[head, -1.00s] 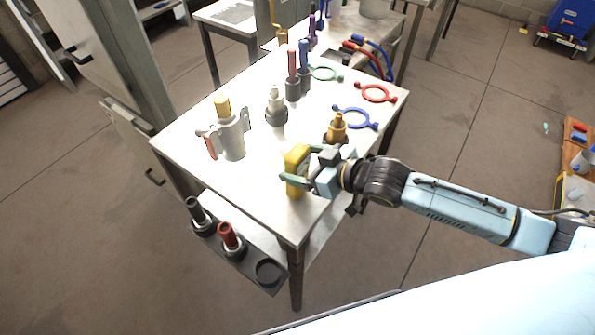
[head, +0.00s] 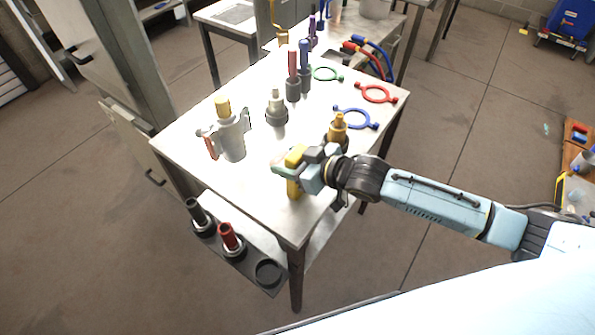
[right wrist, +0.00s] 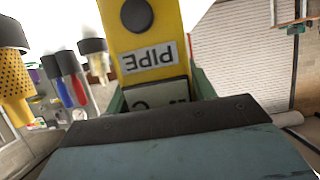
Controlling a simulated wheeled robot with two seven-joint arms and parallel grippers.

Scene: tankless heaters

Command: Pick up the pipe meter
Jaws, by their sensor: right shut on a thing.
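The pipe meter (head: 294,188) is a yellow block at the front right corner of the white table. In the right wrist view the yellow meter (right wrist: 177,42) shows a dark round button, a label reading PIPE upside down and a small display. My right gripper (head: 291,169) is shut on the meter, its fingers crossing the middle of the block in the head view. The meter looks upright; I cannot tell whether it still touches the table. My left gripper is not in view.
A brass fitting (head: 338,128) stands close behind my right gripper. Blue (head: 356,119) and red (head: 376,93) rings lie farther back. A grey canister (head: 231,140) stands at the left. A dark holder (head: 241,262) with red and black tools hangs below the table's front edge.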

